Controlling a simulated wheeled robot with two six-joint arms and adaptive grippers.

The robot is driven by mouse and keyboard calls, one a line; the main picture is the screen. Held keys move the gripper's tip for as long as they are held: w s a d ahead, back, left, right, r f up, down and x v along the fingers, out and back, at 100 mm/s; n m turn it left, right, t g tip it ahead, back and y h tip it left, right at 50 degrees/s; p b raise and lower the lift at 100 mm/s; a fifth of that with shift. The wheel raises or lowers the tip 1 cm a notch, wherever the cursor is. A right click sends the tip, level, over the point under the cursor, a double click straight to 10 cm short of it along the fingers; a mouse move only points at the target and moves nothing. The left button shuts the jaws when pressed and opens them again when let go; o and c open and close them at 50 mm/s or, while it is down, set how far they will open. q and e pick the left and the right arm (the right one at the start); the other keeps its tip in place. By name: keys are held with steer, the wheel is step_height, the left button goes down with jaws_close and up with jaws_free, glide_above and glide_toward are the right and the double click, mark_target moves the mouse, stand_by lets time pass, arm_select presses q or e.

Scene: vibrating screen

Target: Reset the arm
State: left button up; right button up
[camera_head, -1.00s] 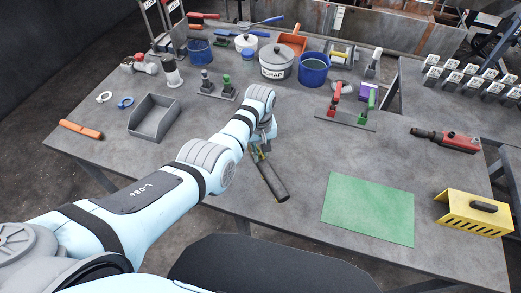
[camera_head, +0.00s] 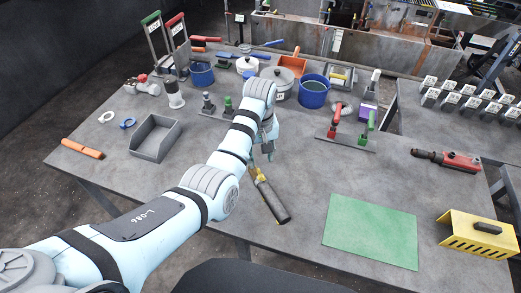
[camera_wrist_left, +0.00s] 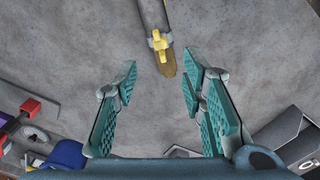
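My left arm reaches from the lower left over the grey table (camera_head: 290,165) in the head view. My left gripper (camera_head: 265,152) is partly hidden by its own wrist. In the left wrist view the left gripper (camera_wrist_left: 157,85) is open, with nothing between its teal fingers. A dark, rod-shaped tool with a yellow part (camera_head: 270,200) lies on the table just in front of the gripper. In the left wrist view the tool (camera_wrist_left: 153,20) shows beyond the fingertips, apart from them. My right gripper is not in view.
A grey bin (camera_head: 155,138) and an orange-handled item (camera_head: 83,148) lie at left. A green mat (camera_head: 370,232), a yellow cover (camera_head: 478,234) and a red tool (camera_head: 447,159) are at right. A blue bucket (camera_head: 313,92) and a clamp stand (camera_head: 345,142) stand farther back.

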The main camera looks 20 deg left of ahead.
arm_select(q)
step_height(320, 180, up, 3)
steer(key=shift+r, duration=0.2)
